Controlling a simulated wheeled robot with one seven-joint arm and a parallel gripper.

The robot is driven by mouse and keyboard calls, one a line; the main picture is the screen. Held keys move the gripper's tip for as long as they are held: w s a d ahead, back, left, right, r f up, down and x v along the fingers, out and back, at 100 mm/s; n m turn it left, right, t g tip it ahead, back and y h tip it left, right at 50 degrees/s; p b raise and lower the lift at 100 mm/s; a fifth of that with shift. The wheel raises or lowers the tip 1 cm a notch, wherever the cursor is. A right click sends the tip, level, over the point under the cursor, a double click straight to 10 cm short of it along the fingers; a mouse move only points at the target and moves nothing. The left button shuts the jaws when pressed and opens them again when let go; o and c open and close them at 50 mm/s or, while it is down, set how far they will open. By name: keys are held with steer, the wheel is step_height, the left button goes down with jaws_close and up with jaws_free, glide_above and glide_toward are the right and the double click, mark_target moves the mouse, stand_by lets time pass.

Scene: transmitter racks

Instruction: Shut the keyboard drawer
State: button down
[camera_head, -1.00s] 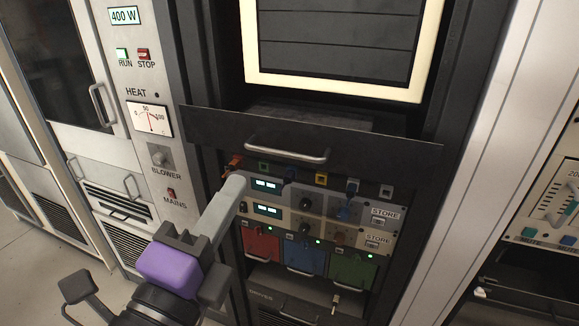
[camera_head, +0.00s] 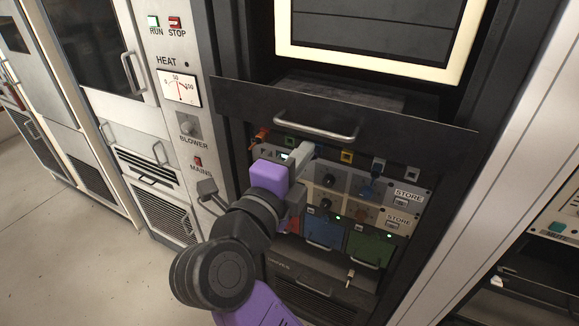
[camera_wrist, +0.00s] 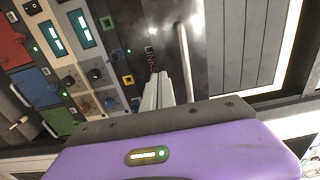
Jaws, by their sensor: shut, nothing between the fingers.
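The keyboard drawer (camera_head: 390,117) is a dark panel with a silver bar handle (camera_head: 316,130). It stands out from the rack, and part of its dark top (camera_head: 345,92) shows behind the panel. My gripper (camera_head: 304,151) is shut and empty, just below the drawer's lower edge and left of the handle's middle. In the wrist view, the pale fingers (camera_wrist: 157,88) lie beside the handle (camera_wrist: 184,62), close to the drawer front (camera_wrist: 215,45). I cannot tell whether they touch it.
Below the drawer are coloured sockets, two display modules with knobs (camera_head: 345,183), and red, blue and green (camera_head: 369,249) handled units. A cream-framed screen (camera_head: 375,35) is above. A meter cabinet (camera_head: 180,90) stands left. Floor (camera_head: 70,255) is clear at left.

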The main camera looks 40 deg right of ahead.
mark_target(325, 126)
steer(key=shift+x, duration=1.35)
steer(key=shift+d, duration=0.1)
steer(key=p+x, duration=0.4)
steer(key=x, duration=0.3)
steer(key=shift+w+d+r, duration=0.1)
steer(key=shift+d+r, duration=0.05)
steer(key=shift+d, duration=0.2)
steer(key=shift+w+d, duration=0.15)
steer(key=shift+d, duration=0.1)
